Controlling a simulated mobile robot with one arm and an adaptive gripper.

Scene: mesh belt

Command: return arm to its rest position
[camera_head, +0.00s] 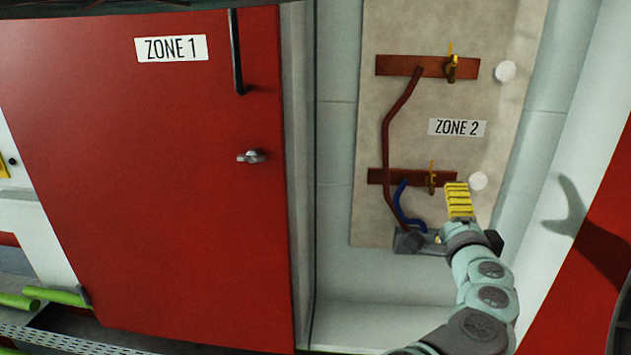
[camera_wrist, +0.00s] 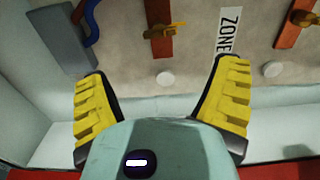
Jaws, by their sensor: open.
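My gripper shows in the wrist view (camera_wrist: 162,108) with its two yellow ribbed fingers spread wide and nothing between them. In the head view my gripper (camera_head: 458,200) is raised in front of the lower part of the ZONE 2 panel (camera_head: 370,215), just below the lower white round knob (camera_head: 478,181). My pale green arm reaches up to it from the bottom right. I cannot tell how far the fingers are from the panel. In the wrist view a white knob (camera_wrist: 165,78) lies beyond the gap between the fingers.
The panel carries two brown bars with yellow valves (camera_head: 451,68), a dark red pipe (camera_head: 386,130), a blue pipe (camera_head: 401,203) and a grey box (camera_head: 408,242). A red ZONE 1 door (camera_head: 150,200) stands at left. White walls flank the recess; a red surface (camera_head: 600,240) is at right.

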